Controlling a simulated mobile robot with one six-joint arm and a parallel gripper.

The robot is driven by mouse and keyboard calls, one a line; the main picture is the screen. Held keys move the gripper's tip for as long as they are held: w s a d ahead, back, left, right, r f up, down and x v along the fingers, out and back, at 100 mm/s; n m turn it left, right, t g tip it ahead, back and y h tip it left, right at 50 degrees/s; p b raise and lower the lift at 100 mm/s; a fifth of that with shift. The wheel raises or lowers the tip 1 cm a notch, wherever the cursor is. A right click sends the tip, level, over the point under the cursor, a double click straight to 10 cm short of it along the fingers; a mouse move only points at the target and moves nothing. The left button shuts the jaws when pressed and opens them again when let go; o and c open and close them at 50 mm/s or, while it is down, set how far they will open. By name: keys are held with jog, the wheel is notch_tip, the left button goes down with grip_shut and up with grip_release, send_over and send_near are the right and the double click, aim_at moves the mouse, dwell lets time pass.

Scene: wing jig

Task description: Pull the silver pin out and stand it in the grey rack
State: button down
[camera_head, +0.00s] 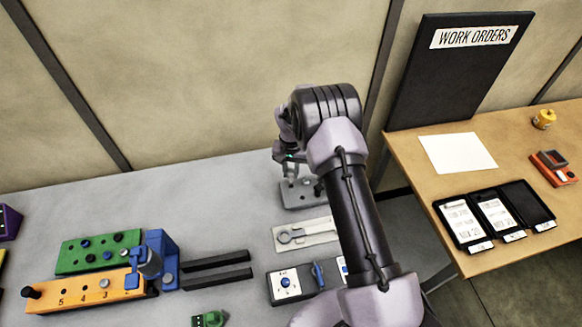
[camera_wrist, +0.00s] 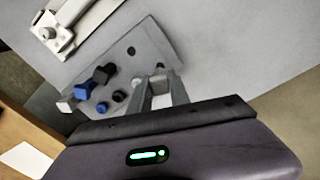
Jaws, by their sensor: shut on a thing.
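My gripper (camera_wrist: 160,92) is shut on a small silver pin (camera_wrist: 158,84) that shows between the fingertips in the wrist view. The fingers are over the edge of the grey rack (camera_wrist: 150,44), near an open hole. Whether the pin's lower end touches the rack or sits in a hole is hidden. In the head view my gripper (camera_head: 290,162) is just above the grey rack (camera_head: 296,200), partly hidden by my arm. Several blue, black and grey pins (camera_wrist: 84,91) stand at the rack's other end in the wrist view.
In front of the rack lies a pale tray with a wrench-like shape (camera_head: 303,234). An orange numbered block (camera_head: 80,294), a green block (camera_head: 75,262) and a blue clamp (camera_head: 163,250) stand at left. The grey table (camera_head: 215,195) behind them is clear.

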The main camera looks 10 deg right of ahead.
aim_at(291, 178)
jog(key=shift+f, duration=0.55)
jog(key=shift+b, duration=0.4)
jog(key=shift+f+b, duration=1.3)
jog(key=shift+f, duration=0.15)
jog(key=c, duration=1.1)
grip_release()
jog(key=shift+c, duration=0.2)
notch_tip(291, 178, up, 18)
jog(key=p, duration=0.1)
jog(key=shift+f+p, duration=0.2)
jog(key=shift+p, duration=0.1)
